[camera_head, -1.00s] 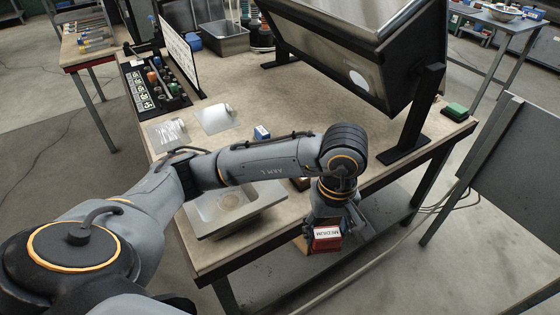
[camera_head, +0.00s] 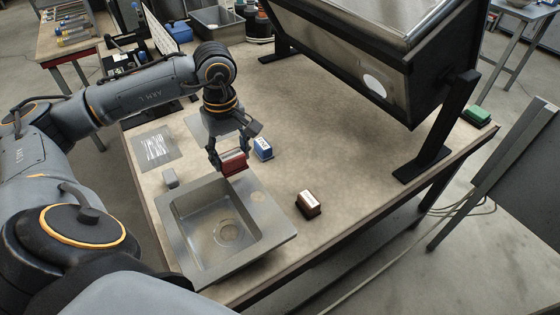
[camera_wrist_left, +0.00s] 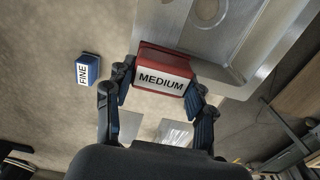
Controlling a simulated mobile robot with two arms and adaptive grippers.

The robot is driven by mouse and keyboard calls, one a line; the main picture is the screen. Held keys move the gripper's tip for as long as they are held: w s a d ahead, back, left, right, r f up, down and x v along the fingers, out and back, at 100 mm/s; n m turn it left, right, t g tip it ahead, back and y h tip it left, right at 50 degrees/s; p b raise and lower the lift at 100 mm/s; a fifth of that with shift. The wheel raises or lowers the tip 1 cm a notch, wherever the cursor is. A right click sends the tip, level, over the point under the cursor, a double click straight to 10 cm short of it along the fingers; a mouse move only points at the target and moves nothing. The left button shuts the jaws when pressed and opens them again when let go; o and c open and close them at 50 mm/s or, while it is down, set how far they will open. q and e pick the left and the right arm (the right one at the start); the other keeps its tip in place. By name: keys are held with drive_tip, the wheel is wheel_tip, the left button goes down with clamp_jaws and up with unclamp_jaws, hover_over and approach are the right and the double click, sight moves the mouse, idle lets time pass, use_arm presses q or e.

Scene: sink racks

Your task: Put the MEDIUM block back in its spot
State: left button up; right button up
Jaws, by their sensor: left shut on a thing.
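The red MEDIUM block (camera_head: 234,165) is held between the fingers of my left gripper (camera_head: 229,153). It is over the back edge of the sink, and I cannot tell whether it touches anything. In the left wrist view the block (camera_wrist_left: 163,61) shows its white MEDIUM label, with a finger of the left gripper (camera_wrist_left: 160,88) on each side. The blue FINE block (camera_head: 263,149) stands on the table just right of the held block in the head view. My right gripper is out of view.
The metal sink (camera_head: 276,234) lies in front of the held block. A brown block (camera_head: 308,205) sits right of it, and a green block (camera_head: 476,116) is at the far right edge. A tilted dark-framed panel (camera_head: 340,62) stands behind. Bare tabletop lies between blue and brown blocks.

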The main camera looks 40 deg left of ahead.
use_arm(q)
drive_tip(key=shift+w, duration=0.4)
drive_tip(key=shift+w+d+p, duration=0.35)
drive_tip(key=shift+d, duration=0.1)
drive_tip(key=w+d+f+p, duration=0.1)
drive_tip(key=w+f, duration=0.2)
drive_tip(key=w+d+f, duration=0.2)
drive_tip(key=w+f, duration=0.1)
drive_tip(key=w, duration=0.1)
drive_tip(key=w+d+f+p, duration=0.1)
drive_tip(key=w+d+f, duration=0.1)
drive_tip(key=w+f, duration=0.1)
drive_tip(key=shift+w+p, duration=0.25)
drive_tip(key=shift+p, duration=0.05)
wheel_tip(320, 180, down, 3)
drive_tip(key=shift+w+r, duration=0.1)
drive_tip(key=shift+f, duration=0.3)
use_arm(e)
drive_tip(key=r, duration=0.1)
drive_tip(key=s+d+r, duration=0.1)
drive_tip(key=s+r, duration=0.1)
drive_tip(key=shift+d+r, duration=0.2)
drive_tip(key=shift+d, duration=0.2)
